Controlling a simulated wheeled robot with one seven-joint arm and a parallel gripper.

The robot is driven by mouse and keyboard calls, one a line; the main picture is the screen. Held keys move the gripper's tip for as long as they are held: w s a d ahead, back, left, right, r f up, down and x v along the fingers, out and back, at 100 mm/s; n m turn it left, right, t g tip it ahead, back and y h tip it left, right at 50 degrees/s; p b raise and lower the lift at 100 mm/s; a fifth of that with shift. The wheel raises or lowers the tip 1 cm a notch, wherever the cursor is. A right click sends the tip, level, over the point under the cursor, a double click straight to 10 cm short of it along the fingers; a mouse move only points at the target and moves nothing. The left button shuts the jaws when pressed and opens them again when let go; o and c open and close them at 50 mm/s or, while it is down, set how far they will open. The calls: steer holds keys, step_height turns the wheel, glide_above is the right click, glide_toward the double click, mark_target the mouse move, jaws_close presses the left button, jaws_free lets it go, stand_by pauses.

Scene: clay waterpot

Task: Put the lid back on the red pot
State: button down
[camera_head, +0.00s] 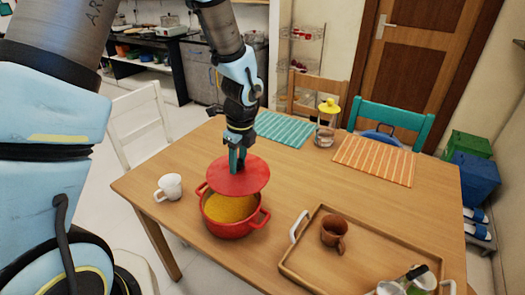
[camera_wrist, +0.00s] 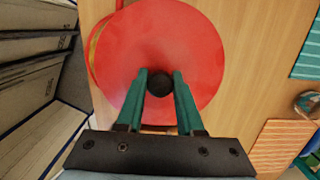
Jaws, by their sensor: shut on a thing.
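The red pot (camera_head: 228,229) stands on the wooden table and holds yellow food (camera_head: 229,209). The round red lid (camera_head: 250,179) is above the far part of the pot, offset towards the back and right, so much of the yellow food shows. My gripper (camera_head: 236,167) is above the lid, pointing down. In the wrist view my gripper (camera_wrist: 159,80) is shut on the lid's dark knob (camera_wrist: 159,85). The lid (camera_wrist: 195,45) fills the middle of that view and hides most of the pot, whose red edge (camera_wrist: 97,50) shows at the left.
A white mug (camera_head: 169,187) stands left of the pot. A wooden tray (camera_head: 330,281) with a brown cup (camera_head: 333,232) is at the front right. A yellow-topped glass jar (camera_head: 326,125) stands between a teal mat (camera_head: 284,129) and an orange mat (camera_head: 374,160). The table right of the lid is clear.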

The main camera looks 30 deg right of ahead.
mark_target(229, 183)
steer(key=s+a, duration=0.1)
steer(key=s+a+r, duration=0.1)
steer(key=a, duration=0.1)
steer(key=shift+a, duration=0.2)
steer(key=shift+s+a+f, duration=0.1)
steer(key=shift+s+a, duration=0.25)
steer(key=shift+a, duration=0.05)
step_height(229, 183, down, 4)
steer(key=b, duration=0.4)
steer(key=shift+f, duration=0.25)
steer(key=shift+f+b, duration=0.65)
steer(key=shift+f, duration=0.2)
steer(key=shift+p, duration=0.35)
steer(key=shift+f, duration=0.15)
stand_by(1.1)
